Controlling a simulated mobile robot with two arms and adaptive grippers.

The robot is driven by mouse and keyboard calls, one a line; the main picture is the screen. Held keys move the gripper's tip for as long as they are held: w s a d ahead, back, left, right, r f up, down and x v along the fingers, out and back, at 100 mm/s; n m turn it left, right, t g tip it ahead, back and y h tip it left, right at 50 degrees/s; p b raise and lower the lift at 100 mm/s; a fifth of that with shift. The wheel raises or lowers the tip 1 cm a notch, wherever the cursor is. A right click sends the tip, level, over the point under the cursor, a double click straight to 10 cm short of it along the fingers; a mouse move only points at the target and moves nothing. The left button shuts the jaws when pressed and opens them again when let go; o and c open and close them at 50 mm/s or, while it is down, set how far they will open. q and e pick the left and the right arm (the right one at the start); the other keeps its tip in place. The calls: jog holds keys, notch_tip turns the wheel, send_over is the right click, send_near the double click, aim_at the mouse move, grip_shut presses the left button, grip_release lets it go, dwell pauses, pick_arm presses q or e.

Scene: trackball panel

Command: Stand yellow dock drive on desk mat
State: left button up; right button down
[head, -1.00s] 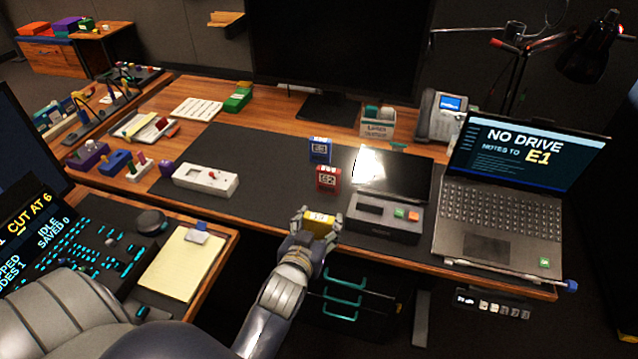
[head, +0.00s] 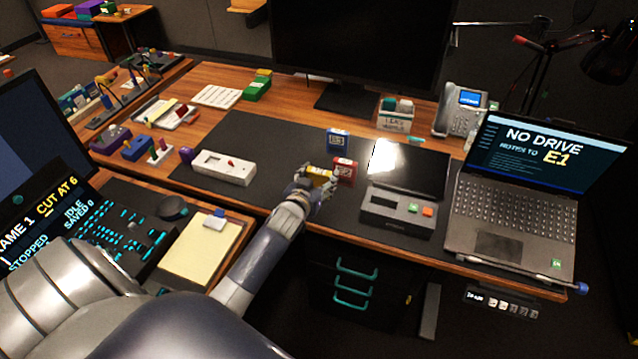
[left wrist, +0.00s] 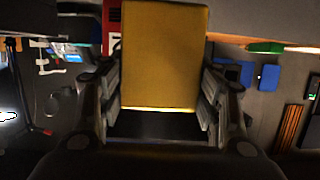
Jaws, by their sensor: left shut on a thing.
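The yellow dock drive (head: 319,172) is between the fingers of my left gripper (head: 314,184) over the front part of the dark desk mat (head: 258,133). In the left wrist view the yellow drive (left wrist: 162,55) fills the space between both fingers, which are shut on it. I cannot tell whether its lower end touches the mat. A red drive (head: 344,170) stands on the mat close to the right of the yellow one. A blue drive (head: 338,140) stands behind them. My right gripper is not in view.
A white device (head: 224,168) lies on the mat to the left. The mat between it and the blue drive is clear.

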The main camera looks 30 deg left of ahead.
aim_at(319, 185)
pick_arm(q)
jog(key=shift+f, duration=1.55)
jog(key=o, duration=1.2)
jog(key=shift+r, duration=0.15)
jog(key=v, duration=1.2)
jog(key=s+d+f+m+g+h, duration=0.1)
jog(key=s+d+f+g, duration=0.3)
jog(key=f, duration=0.6)
jog(key=s+d+f+m+g+h, duration=0.1)
jog(key=s+f, duration=0.5)
jog(key=f, duration=0.4)
jog(key=s+d+f+m+g+h, duration=0.1)
jog(key=s+d+f+g, duration=0.2)
jog(key=f, duration=0.7)
jog(key=s+d+f+g, duration=0.1)
jog(key=s+f, duration=0.4)
jog(key=s, duration=0.4)
jog(key=s+d+f+m+g, duration=0.1)
jog(key=s+f, duration=0.4)
jog(key=s, duration=0.5)
jog(key=s+d+f+m+g, duration=0.1)
jog(key=s+f+g, duration=0.2)
jog(key=s, duration=0.7)
notch_tip(319, 185, down, 2)
jog(key=shift+d+f+h, duration=0.1)
jog(key=shift+d+h, duration=0.1)
jog(key=shift+h, duration=0.1)
